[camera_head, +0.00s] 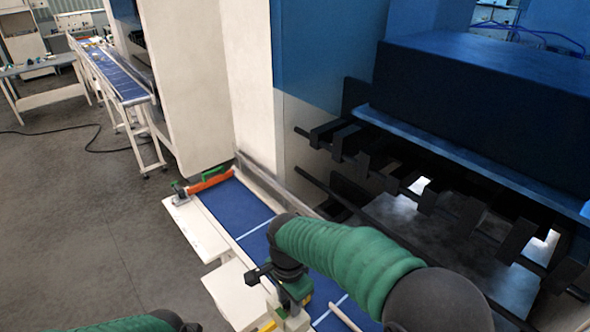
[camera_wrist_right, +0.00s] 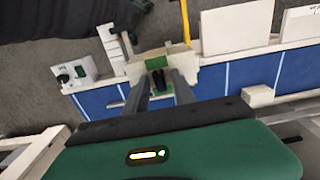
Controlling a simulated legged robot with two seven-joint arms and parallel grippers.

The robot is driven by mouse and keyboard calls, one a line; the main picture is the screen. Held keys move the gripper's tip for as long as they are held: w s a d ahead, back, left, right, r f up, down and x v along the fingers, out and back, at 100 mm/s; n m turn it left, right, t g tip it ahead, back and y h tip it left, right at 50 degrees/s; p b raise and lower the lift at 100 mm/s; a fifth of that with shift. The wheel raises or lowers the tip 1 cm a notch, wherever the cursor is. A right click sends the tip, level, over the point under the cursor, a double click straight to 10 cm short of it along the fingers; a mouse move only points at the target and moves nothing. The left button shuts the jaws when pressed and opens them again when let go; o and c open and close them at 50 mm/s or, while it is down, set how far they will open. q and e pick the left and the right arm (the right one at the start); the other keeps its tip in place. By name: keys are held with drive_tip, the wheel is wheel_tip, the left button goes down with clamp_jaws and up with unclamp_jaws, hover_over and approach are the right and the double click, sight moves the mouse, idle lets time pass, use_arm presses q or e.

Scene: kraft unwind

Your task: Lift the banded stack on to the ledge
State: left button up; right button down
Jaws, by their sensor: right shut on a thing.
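My right arm reaches over the blue conveyor in the head view, its gripper pointing down near the bottom. In the right wrist view my right gripper (camera_wrist_right: 160,82) has its two grey fingers shut on a pale block with a green patch, which looks like the banded stack (camera_wrist_right: 143,68). The stack is at the conveyor's edge in that view; I cannot tell whether it touches the surface. A white ledge (camera_head: 196,229) runs along the conveyor's left side. My left gripper is out of view; only part of that arm shows.
The blue conveyor belt (camera_head: 238,208) has white cross lines and an orange roller (camera_head: 210,183) at its far end. A large blue-and-white machine with dark bars (camera_head: 365,165) stands close on the right. Open grey floor (camera_head: 75,240) lies to the left.

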drive_tip(key=shift+w+a, duration=0.55)
drive_tip(key=shift+w, duration=0.15)
drive_tip(key=shift+a, duration=0.1)
drive_tip(key=w+a, duration=0.7)
drive_tip(key=w, duration=0.2)
drive_tip(key=shift+a, duration=0.3)
drive_tip(key=shift+d, duration=0.1)
